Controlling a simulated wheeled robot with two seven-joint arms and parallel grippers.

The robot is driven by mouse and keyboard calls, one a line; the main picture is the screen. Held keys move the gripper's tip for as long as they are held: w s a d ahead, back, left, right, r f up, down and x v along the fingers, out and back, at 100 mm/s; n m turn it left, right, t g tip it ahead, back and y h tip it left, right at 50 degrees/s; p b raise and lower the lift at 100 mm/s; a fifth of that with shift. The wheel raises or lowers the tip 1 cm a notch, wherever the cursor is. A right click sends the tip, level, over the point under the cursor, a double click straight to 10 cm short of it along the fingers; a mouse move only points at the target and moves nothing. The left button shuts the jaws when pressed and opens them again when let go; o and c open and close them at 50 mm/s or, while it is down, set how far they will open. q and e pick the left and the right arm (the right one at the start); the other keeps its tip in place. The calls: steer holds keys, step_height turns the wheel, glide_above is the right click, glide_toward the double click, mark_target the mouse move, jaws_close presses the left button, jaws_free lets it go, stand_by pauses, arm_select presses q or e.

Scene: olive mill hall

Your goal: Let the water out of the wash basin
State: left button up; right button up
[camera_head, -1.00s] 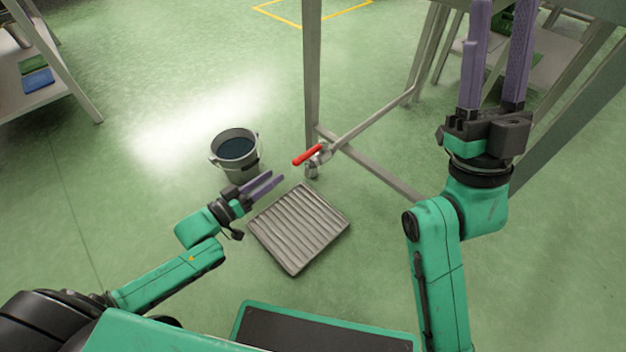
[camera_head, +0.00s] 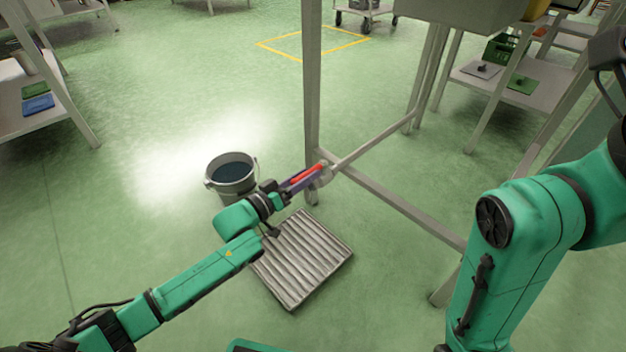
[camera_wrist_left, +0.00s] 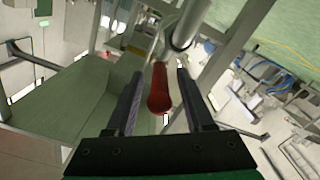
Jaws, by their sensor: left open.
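A red valve handle (camera_head: 309,173) is on a metal drain valve beside the leg of the steel stand, above a slatted floor grate (camera_head: 315,255). My left gripper (camera_head: 303,180) is at the handle, its purple fingers open on either side of it. In the left wrist view the red handle (camera_wrist_left: 158,92) lies between the two open fingers (camera_wrist_left: 158,100), with a gap visible on both sides. The handle joins a grey pipe (camera_wrist_left: 184,30). The wash basin (camera_head: 455,12) is only partly visible at the top. My right gripper is out of view; only its arm shows.
A grey bucket (camera_head: 232,172) with dark contents stands on the floor left of the valve. The stand's leg (camera_head: 312,100) and cross rails (camera_head: 395,205) are close to my left gripper. Shelves stand at left and right. The floor at the left is clear.

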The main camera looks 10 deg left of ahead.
arm_select(q)
steer(key=shift+b+x, duration=0.3)
steer(key=shift+x, duration=0.6)
steer(key=shift+w+d, duration=0.35)
steer(key=shift+w, duration=0.1)
jaws_close()
stand_by(0.3)
